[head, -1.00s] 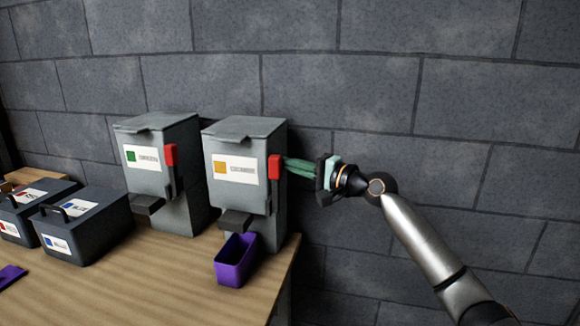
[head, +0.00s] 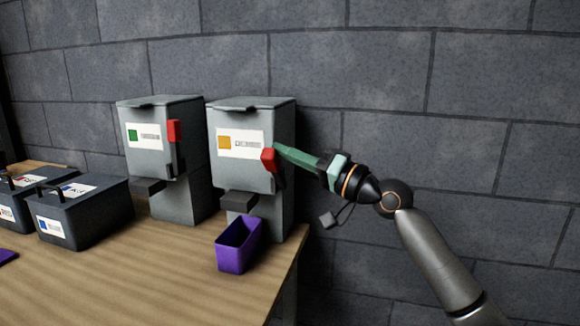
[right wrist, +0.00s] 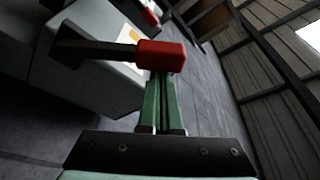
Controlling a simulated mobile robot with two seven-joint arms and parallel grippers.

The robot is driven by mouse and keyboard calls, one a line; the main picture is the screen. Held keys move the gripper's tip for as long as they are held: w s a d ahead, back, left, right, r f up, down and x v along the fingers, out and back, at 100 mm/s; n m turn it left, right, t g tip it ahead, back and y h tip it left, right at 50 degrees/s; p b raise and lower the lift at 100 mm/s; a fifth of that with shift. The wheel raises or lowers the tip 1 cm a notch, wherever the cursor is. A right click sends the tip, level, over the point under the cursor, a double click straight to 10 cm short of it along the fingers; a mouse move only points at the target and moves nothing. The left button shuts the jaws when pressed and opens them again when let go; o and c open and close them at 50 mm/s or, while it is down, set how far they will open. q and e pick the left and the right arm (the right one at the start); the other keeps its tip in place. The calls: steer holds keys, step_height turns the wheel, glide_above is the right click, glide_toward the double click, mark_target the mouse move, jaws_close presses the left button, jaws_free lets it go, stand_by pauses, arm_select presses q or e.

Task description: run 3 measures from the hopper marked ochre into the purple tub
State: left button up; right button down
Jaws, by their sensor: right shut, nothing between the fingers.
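The grey hopper with the ochre label (head: 226,142) stands at the table's right end. Its red lever handle (head: 269,160) sits tilted down and forward, lower than the neighbouring hopper's handle. The handle also shows in the right wrist view (right wrist: 161,56). The purple tub (head: 232,258) stands upright on the table just below that hopper's dark spout (head: 239,201); its contents cannot be made out. My right gripper (head: 278,150) is shut and empty, its green fingertips against or just by the upper side of the handle. My left gripper is not in view.
A similar hopper with a green label (head: 132,136) stands to the left. Dark lidded boxes with handles (head: 70,225) are farther left. A purple thing (head: 7,256) shows at the left edge. The table (head: 160,275) is bare in front; a block wall is behind.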

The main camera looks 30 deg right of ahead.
mark_target(276, 165)
steer(key=shift+s+a+f+n+y+b, duration=0.45)
steer(key=shift+a+f+n+b, duration=0.2)
steer(key=shift+n+b, duration=0.4)
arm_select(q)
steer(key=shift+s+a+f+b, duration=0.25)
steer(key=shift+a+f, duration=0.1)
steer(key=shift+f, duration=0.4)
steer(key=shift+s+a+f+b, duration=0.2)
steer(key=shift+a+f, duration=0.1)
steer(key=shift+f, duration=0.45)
arm_select(e)
steer(key=shift+s+a+f, duration=0.25)
steer(key=shift+s, duration=0.05)
steer(key=shift+f, duration=0.15)
